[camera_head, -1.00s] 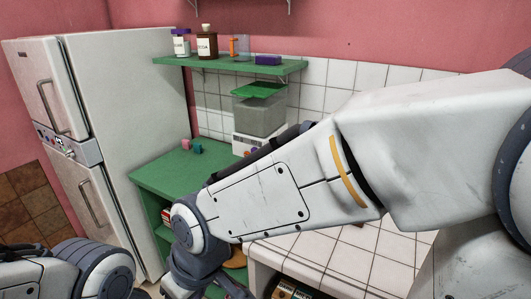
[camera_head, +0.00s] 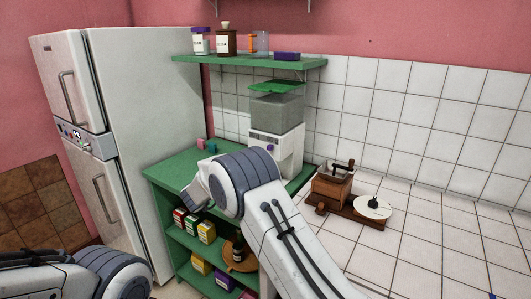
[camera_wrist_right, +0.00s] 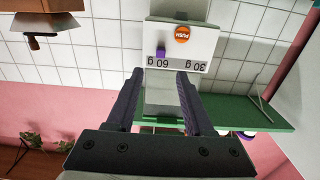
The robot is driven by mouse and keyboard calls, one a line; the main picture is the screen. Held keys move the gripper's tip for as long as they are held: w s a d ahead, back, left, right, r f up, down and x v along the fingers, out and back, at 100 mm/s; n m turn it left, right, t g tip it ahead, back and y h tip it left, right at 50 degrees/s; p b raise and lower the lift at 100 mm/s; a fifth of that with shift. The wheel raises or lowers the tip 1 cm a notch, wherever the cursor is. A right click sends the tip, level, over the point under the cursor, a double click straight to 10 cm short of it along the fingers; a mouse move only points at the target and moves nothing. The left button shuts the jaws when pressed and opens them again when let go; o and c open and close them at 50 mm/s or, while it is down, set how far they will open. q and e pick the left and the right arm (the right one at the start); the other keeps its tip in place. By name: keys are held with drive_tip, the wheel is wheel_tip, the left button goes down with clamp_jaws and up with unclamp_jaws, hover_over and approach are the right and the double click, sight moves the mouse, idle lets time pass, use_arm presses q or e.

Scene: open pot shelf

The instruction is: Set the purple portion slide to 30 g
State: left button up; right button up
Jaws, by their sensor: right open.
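The white dispenser (camera_head: 288,158) with a clear hopper (camera_head: 275,108) and green lid stands on the green counter in the head view. Its purple slide (camera_head: 270,147) is small there. The upside-down right wrist view shows the slide (camera_wrist_right: 160,51) at the 60 g mark; the 30 g mark (camera_wrist_right: 199,66) is to the picture's right, and an orange PUSH button (camera_wrist_right: 182,34) is beside it. My right gripper (camera_wrist_right: 159,72) is open and empty, its fingers pointing at the dispenser front, apparently short of the slide. My left gripper is out of view; only my left arm shows.
A green shelf (camera_head: 220,60) with jars and a purple box (camera_head: 287,56) hangs above the dispenser. A wooden grinder (camera_head: 332,186) stands right of it on white tiles. Pink and blue blocks (camera_head: 201,143) lie on the counter. A fridge (camera_head: 150,115) stands left.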

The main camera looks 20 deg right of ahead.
drive_tip(key=p+x, duration=0.1)
drive_tip(key=x, duration=0.8)
drive_tip(key=shift+w+d, duration=0.2)
drive_tip(key=shift+w, duration=0.05)
clamp_jaws()
idle(1.0)
